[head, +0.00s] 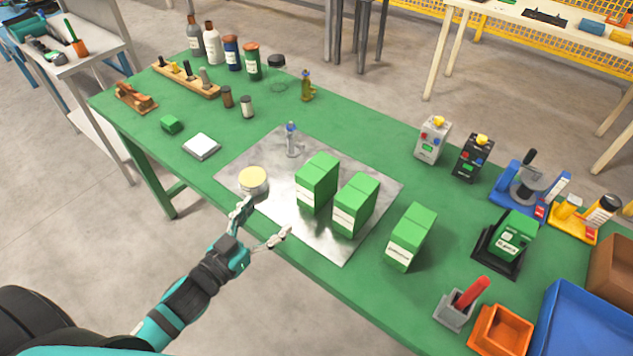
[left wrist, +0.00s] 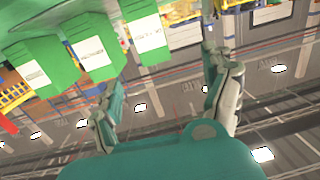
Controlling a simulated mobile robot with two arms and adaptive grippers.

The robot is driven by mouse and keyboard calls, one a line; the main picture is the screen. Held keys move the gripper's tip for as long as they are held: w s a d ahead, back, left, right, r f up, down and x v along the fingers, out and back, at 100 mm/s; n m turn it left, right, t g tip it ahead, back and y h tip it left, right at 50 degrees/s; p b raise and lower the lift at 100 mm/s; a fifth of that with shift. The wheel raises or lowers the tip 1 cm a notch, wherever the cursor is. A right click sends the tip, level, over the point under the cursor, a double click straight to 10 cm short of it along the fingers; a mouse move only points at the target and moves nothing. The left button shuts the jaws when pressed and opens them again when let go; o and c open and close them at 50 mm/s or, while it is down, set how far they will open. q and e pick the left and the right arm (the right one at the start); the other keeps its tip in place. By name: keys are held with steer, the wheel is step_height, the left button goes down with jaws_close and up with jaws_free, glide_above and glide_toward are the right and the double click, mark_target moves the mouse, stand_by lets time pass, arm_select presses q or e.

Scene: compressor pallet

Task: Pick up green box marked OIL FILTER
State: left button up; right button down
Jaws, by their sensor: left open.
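Three green boxes with white labels stand in a row: a left one (head: 316,182), a middle one (head: 356,204) and a right one (head: 411,236). The left and middle boxes are on a metal plate; the right one is beside its edge. The label print is too small to read, so I cannot tell which is marked OIL FILTER. My left gripper (head: 264,220) is open and empty, at the plate's front edge, left of the boxes and apart from them. The left wrist view shows its spread fingers (left wrist: 160,78) and the labelled box faces (left wrist: 94,55) at upper left. My right gripper is not in view.
The metal plate (head: 235,164) also holds a round cream-topped can (head: 253,179) near my gripper and a small metal fitting (head: 292,142). A grey scale-like block (head: 201,146) lies left. Grey and orange holders and a blue tray (head: 580,325) fill the right end.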

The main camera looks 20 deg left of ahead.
mark_target(304, 183)
arm_select(q)
steer(key=shift+m+h, duration=0.3)
steer(key=shift+h, duration=0.4)
steer(key=x, duration=0.3)
steer(key=p+x, duration=0.1)
steer(key=x, duration=0.3)
steer(key=p+x, duration=0.1)
steer(key=x, duration=0.3)
steer(key=shift+w+d+r, duration=0.2)
steer(key=shift+d+r, duration=0.05)
steer(key=shift+r, duration=0.1)
steer(key=p+x, duration=0.1)
steer(key=x, duration=0.4)
steer(key=shift+w+d, duration=0.1)
steer(key=shift+w, duration=0.1)
steer(key=shift+w+d+f, duration=0.15)
steer(key=shift+w, duration=0.15)
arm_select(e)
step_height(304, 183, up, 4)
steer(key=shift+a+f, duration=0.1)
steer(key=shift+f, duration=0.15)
arm_select(q)
steer(key=shift+s, duration=0.1)
steer(key=shift+c, duration=0.3)
